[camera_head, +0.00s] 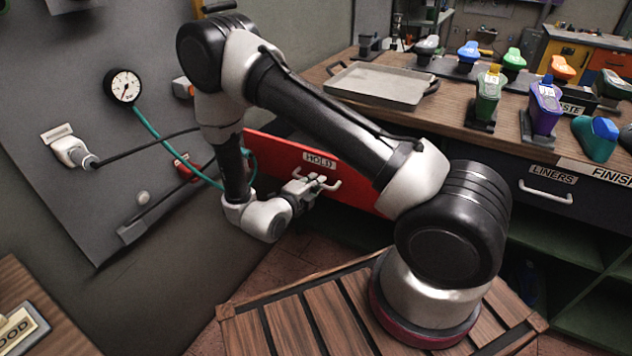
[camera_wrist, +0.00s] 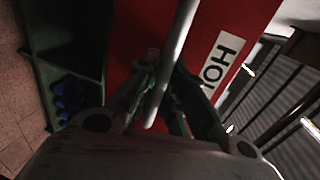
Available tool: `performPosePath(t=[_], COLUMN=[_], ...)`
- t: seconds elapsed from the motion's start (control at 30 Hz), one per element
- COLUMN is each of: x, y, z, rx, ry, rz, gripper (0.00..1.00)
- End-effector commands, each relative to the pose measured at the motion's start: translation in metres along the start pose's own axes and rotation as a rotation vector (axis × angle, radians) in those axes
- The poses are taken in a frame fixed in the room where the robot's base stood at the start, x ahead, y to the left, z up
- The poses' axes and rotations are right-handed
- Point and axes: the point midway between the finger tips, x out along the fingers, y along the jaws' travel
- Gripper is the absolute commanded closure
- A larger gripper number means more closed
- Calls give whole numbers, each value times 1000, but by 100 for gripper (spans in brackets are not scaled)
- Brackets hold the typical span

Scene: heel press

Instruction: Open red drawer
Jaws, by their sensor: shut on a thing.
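The red drawer (camera_head: 345,187) has a flat red front with a white HOLD label and a pale bar handle (camera_head: 329,184). In the head view its front stands out from the bench, with a dark space behind its top edge. My gripper (camera_head: 312,187) is at the front, shut on the handle. In the wrist view the red front (camera_wrist: 208,28) fills the middle and the handle bar (camera_wrist: 178,42) runs down between the fingers of my gripper (camera_wrist: 158,100). The drawer's inside cannot be made out.
The wooden bench (camera_head: 455,112) above carries a grey tray (camera_head: 380,84) and several colored shoe forms. A dark LINERS drawer (camera_head: 545,195) is to the right. A grey wall panel (camera_head: 60,125) with a gauge (camera_head: 123,86) and hoses stands left. Green shelving (camera_wrist: 85,60) shows in the wrist view.

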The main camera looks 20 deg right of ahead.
Motion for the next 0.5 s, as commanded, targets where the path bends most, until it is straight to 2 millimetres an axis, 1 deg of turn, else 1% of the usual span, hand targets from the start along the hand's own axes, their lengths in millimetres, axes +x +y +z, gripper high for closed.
performPosePath(t=[0.1,0.13,0.2,0.23,0.5], x=[0,0,0,0,0], y=[0,0,0,0,0], z=[1,1,1,1,0], rx=[1,1,1,1,1], ry=[-1,-1,-1,-1,-1], rz=[1,1,1,1,0], gripper=[100,83,71,66,66])
